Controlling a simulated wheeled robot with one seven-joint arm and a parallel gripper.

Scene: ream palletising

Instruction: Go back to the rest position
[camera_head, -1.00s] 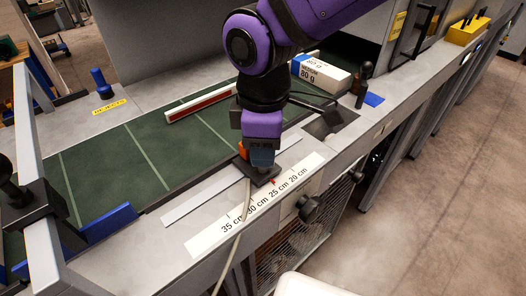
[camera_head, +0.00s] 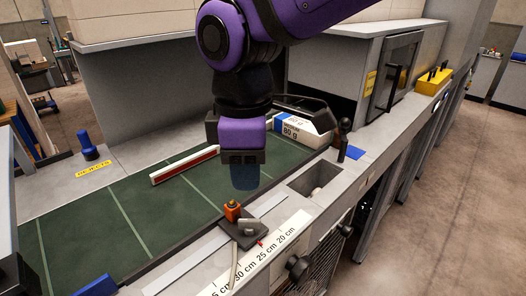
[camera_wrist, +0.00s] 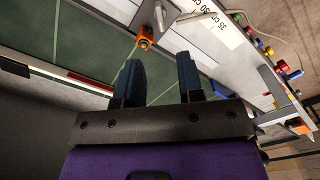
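My gripper (camera_head: 243,182) hangs fingers-down above the green belt, raised clear of the dark sliding stop (camera_head: 243,232) with its orange knob (camera_head: 232,211). In the wrist view my gripper (camera_wrist: 158,65) shows two dark blue fingers apart with nothing between them. The orange knob (camera_wrist: 145,41) lies beyond the fingertips there, not touching them. The stop sits beside the white centimetre scale (camera_head: 272,252), with a red pointer at the scale.
A ream marked 80 g (camera_head: 298,132) lies behind my gripper on the green belt (camera_head: 150,208). A blue peg (camera_head: 88,145) stands at left. A yellow box (camera_head: 433,82) sits at the far right. Floor at right is clear.

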